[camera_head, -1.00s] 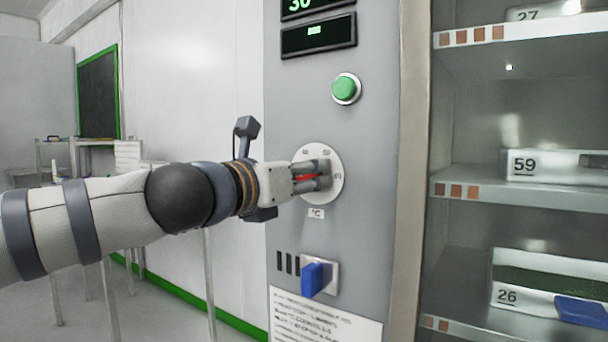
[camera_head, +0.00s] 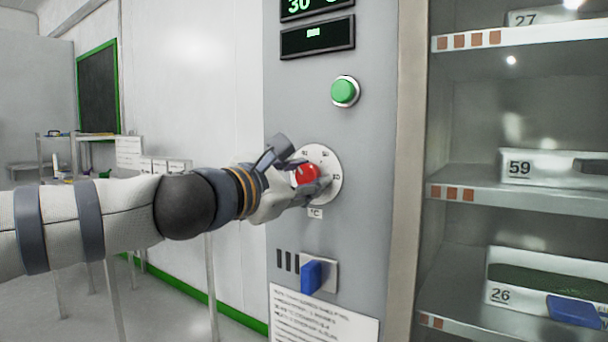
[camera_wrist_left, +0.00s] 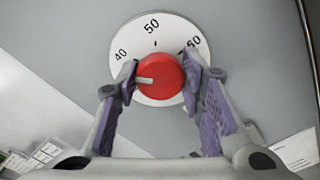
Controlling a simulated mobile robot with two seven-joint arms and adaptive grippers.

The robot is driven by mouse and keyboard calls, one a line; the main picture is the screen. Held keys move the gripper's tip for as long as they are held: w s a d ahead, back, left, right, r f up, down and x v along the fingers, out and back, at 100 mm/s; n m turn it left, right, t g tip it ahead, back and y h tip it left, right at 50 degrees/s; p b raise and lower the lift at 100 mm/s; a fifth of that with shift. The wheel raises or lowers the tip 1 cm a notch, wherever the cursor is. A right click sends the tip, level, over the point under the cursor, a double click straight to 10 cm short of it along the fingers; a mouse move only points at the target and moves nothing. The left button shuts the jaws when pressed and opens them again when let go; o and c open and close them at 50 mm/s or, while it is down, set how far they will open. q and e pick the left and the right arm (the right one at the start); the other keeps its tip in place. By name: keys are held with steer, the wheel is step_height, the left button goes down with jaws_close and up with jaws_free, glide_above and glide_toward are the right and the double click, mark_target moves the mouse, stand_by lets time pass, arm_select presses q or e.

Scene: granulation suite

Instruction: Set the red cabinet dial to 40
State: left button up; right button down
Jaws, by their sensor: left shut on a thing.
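The red dial (camera_head: 306,174) sits on a round white scale plate (camera_head: 330,163) on the grey cabinet panel. My left gripper (camera_head: 303,178) is shut on the dial, one finger on each side. In the left wrist view, the red knob (camera_wrist_left: 160,77) lies between the purple finger pads, and the scale (camera_wrist_left: 153,29) shows 40, 50 and 60. The knob's pale pointer mark (camera_wrist_left: 145,80) faces left in that view, a little below the 40; the left finger hides the scale there. The upper display (camera_head: 315,6) reads 30. My right gripper is not in view.
A green button (camera_head: 345,91) is above the dial and a blue switch (camera_head: 312,278) below it. Open shelves with numbered trays (camera_head: 543,168) stand to the right. A table and a green-framed board (camera_head: 98,92) are at the back left.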

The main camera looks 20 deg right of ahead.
arm_select(q)
steer(key=shift+m, duration=0.9)
steer(key=o, duration=1.1)
steer(key=shift+o, duration=0.2)
steer(key=v, duration=1.2)
